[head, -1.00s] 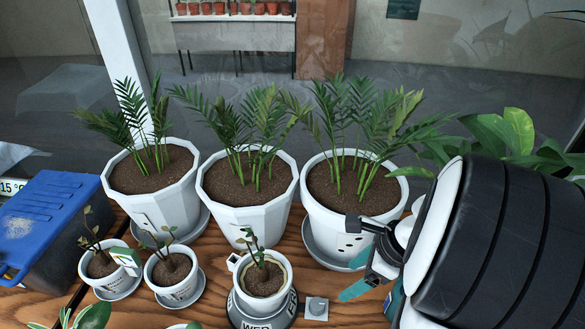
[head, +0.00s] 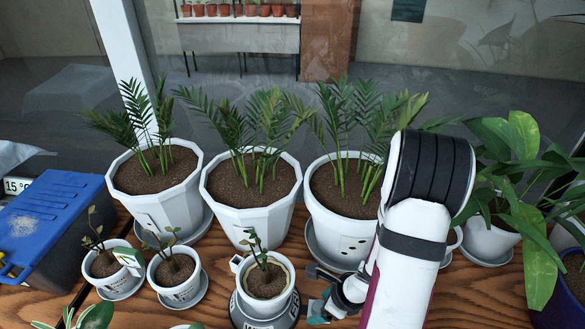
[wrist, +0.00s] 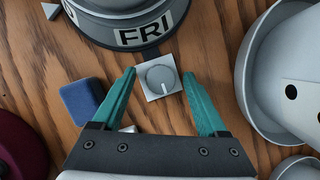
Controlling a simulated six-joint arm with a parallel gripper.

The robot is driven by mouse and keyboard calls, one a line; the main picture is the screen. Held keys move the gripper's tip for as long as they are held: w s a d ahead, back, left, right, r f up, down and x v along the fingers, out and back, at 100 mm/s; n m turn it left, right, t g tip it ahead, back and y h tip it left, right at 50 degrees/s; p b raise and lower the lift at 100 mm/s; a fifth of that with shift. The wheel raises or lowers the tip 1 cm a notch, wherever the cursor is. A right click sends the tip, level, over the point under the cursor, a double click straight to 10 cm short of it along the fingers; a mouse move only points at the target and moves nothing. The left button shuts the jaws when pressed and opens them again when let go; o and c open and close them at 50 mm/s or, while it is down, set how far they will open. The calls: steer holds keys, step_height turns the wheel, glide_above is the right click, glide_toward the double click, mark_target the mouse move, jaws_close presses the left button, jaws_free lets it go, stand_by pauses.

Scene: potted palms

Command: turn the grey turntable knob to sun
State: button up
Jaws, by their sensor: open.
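The grey knob (wrist: 160,77) is round, on a square light plate beside the turntable (wrist: 115,38). In the wrist view its pale pointer line points down toward my gripper. The turntable's dark grey base carries day labels, with FRI facing the knob. In the head view the turntable (head: 246,317) bears a white pot (head: 246,297) with a small plant. My gripper (wrist: 160,73) is open, its teal fingers to the left and right of the knob with gaps on both sides. In the head view my gripper hides most of the knob. I cannot read a sun mark.
A blue block (wrist: 83,101) lies left of my gripper on the wooden table (wrist: 45,85). A white pot (wrist: 262,75) stands close on the right. Large potted palms (head: 250,212) stand behind, and a blue box (head: 50,225) is at the left.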

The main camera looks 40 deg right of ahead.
steer(key=n+y, duration=0.1)
steer(key=n, duration=0.1)
steer(key=n+g, duration=0.1)
steer(key=n, duration=0.2)
steer(key=shift+d+n+y, duration=0.15)
steer(key=shift+n+y, duration=0.15)
steer(key=shift+y, duration=0.1)
steer(key=s+d+r+n, duration=0.1)
steer(key=s+d+r, duration=0.1)
steer(key=r, duration=0.5)
steer(key=s+d+r, duration=0.2)
steer(key=d+r, duration=0.1)
steer(key=r, duration=0.4)
steer(key=w+r+m+t+h, duration=0.2)
steer(key=w+r+m, duration=0.4)
steer(key=w, duration=0.3)
steer(key=w+a+r+m+t+h, duration=0.1)
steer(key=w+r+m+t+h, duration=0.2)
steer(key=w+r+m, duration=0.4)
steer(key=shift+w+r+m+t+h, duration=0.35)
steer(key=shift+w+t, duration=0.55)
steer(key=shift+w, duration=0.45)
steer(key=shift+a, duration=0.1)
